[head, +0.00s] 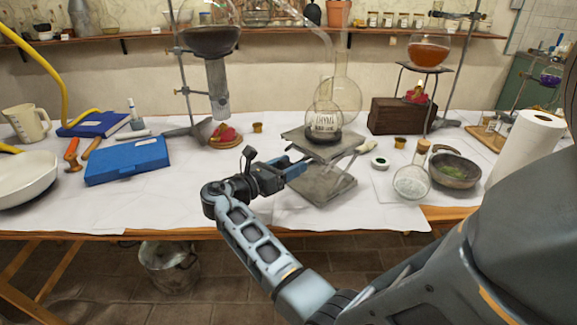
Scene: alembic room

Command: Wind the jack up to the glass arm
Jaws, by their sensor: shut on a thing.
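The grey lab jack (318,188) stands in the middle of the table, with its top plate raised a little above its base. A round glass flask (323,119) with a label reading "THYME" sits upright on the plate. The clear glass arm (318,35) slopes down from the upper left and bends down above the flask; its lower end is hard to tell against the glass behind. My gripper (297,167) is at the jack's left side, between plate and base, and appears shut on the jack's knob, which its fingers hide.
A larger clear flask (345,90) is behind the jack. A metal stand (187,75) rises at left. A stoppered flask (411,181) and dark pan (455,170) are at right.

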